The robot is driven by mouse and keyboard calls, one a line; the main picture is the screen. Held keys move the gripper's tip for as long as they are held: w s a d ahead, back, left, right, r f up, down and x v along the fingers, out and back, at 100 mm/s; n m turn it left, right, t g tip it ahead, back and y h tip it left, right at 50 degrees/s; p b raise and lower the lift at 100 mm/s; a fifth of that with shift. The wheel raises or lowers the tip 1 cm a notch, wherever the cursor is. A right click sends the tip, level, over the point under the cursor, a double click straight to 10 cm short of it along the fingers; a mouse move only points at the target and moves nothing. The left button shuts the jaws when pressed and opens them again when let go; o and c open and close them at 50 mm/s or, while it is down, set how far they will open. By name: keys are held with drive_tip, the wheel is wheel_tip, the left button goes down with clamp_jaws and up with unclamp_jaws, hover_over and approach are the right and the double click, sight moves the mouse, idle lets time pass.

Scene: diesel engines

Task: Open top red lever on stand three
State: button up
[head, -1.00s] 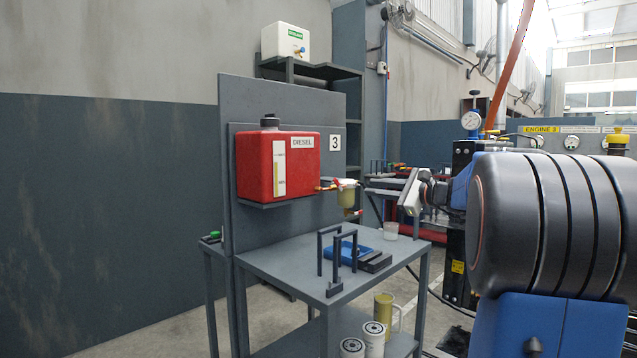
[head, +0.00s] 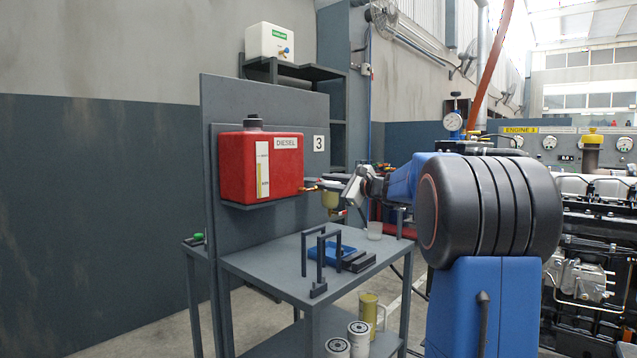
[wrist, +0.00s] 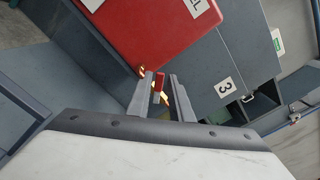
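The red diesel tank (head: 262,168) sits on a shelf of the stand's panel, beside the number 3 sign (head: 319,143). Brass fittings run from its lower right to a clear filter bowl (head: 330,201). In the wrist view, a small red lever (wrist: 159,81) with brass parts shows between the fingertips of my gripper (wrist: 160,88). The fingers are apart, with gaps on both sides of the lever. I cannot tell how close they are in depth. In the head view, my gripper is just right of the fittings and partly hides them. Another red lever (head: 341,212) is below the bowl.
The grey table (head: 262,273) below carries a dark upright bracket (head: 322,262), a blue item (head: 333,250) and a clear cup (head: 375,231). White filters and an olive jug (head: 368,308) stand lower down. An engine (head: 590,250) is at the right.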

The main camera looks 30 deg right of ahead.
sight(318, 180)
drive_tip(key=shift+x, duration=2.05)
clamp_jaws()
drive_tip(key=shift+s+a+f+n, duration=0.1)
drive_tip(key=shift+a+f+n, duration=0.15)
drive_tip(key=shift+n, duration=0.55)
unclamp_jaws()
drive_tip(key=shift+d, duration=0.1)
